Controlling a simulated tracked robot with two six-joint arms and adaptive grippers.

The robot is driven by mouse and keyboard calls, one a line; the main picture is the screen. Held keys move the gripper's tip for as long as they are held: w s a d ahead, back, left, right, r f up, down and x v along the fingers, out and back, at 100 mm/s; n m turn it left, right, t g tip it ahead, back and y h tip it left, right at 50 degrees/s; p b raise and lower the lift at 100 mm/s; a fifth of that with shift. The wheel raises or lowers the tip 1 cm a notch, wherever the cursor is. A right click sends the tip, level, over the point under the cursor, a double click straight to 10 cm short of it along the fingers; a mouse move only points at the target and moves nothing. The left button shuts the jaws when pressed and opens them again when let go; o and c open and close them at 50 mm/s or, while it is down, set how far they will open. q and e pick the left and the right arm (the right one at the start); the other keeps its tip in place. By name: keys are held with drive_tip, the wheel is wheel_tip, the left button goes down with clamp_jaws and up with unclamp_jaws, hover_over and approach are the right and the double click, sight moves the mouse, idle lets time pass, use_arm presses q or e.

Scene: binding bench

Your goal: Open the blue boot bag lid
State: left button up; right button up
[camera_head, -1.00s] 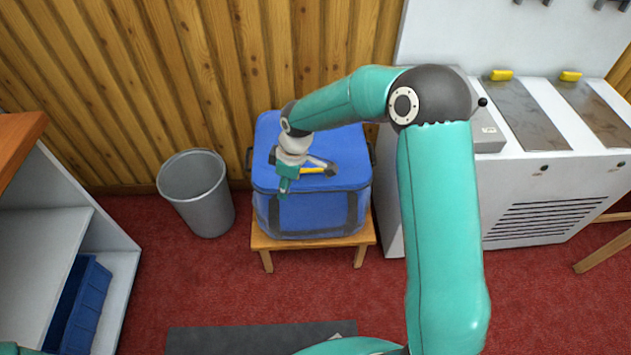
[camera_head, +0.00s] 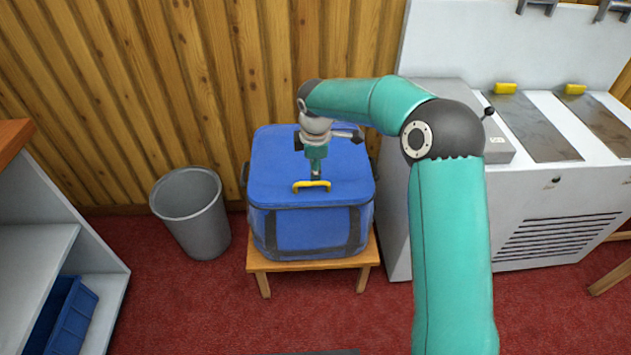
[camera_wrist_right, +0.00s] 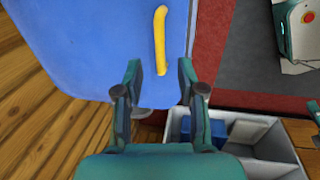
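The blue boot bag (camera_head: 310,232) stands on a small wooden stool. Its blue lid (camera_head: 275,165) lies flat and closed on top. A yellow handle (camera_head: 312,186) is at the lid's front edge. The handle (camera_wrist_right: 160,38) also shows in the right wrist view over the blue lid (camera_wrist_right: 90,40). My right gripper (camera_head: 316,176) points down at the handle from above. In the wrist view its two fingers (camera_wrist_right: 158,70) are apart, with the handle's near end between the fingertips in the picture. I cannot tell whether they touch it. My left gripper is not in view.
A grey waste bin (camera_head: 192,212) stands left of the bag. A white cabinet (camera_head: 555,190) with metal plates is close on the right. A wood-plank wall (camera_head: 200,80) is behind. White shelving (camera_head: 85,260) with a blue crate (camera_head: 68,315) is at left. Red carpet (camera_head: 190,310) in front is clear.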

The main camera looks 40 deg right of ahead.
sight(314, 184)
drive_tip(key=f, duration=0.4)
drive_tip(key=w+f, duration=0.1)
drive_tip(key=f, duration=0.1)
drive_tip(key=shift+d+b, duration=0.3)
drive_tip(key=shift+b, duration=0.05)
clamp_jaws()
